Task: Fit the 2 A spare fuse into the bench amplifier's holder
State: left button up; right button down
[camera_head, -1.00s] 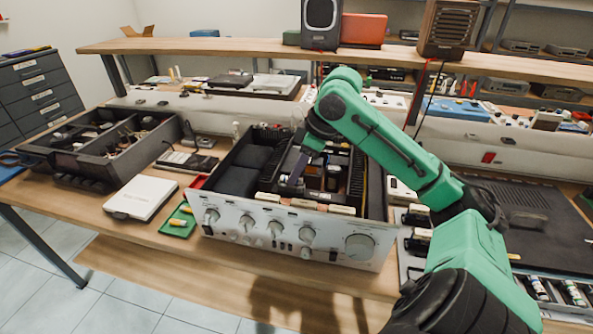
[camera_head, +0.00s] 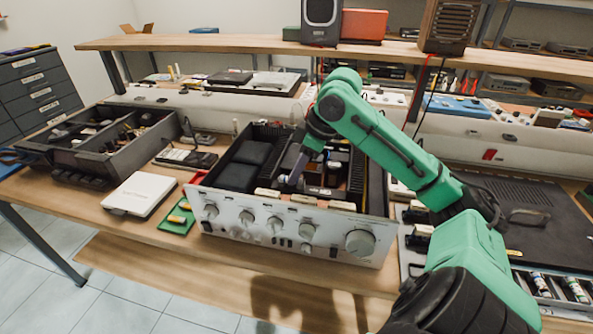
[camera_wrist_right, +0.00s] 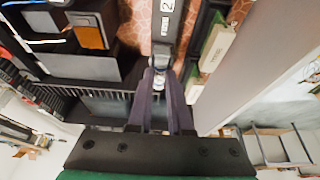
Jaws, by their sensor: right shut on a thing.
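The bench amplifier (camera_head: 330,238) stands open on the bench with its silver front panel and knobs facing me. My right gripper (camera_head: 294,180) reaches down inside it, just behind the front panel. In the right wrist view the fingers (camera_wrist_right: 160,82) are shut on a small fuse (camera_wrist_right: 160,63), of which only a shiny metal end shows. Its tip is at a dark narrow part, seemingly the fuse holder (camera_wrist_right: 165,48), beside a white label with a "2" on it. I cannot tell whether the fuse is seated or only touching. My left gripper is not in view.
A green tray (camera_head: 176,228) and a white box (camera_head: 141,193) lie left of the amplifier. A dark divided bin (camera_head: 112,150) stands farther left. Inside the amplifier, dark blocks and a board edge (camera_wrist_right: 212,50) stand close around the fingers. A shelf (camera_head: 250,45) runs behind.

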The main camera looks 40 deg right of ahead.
jog(key=shift+f, duration=0.1)
jog(key=c, duration=0.8)
grip_release()
jog(key=shift+o, duration=0.2)
jog(key=p+v, duration=0.2)
jog(key=v, duration=1.2)
jog(key=shift+r, duration=0.3)
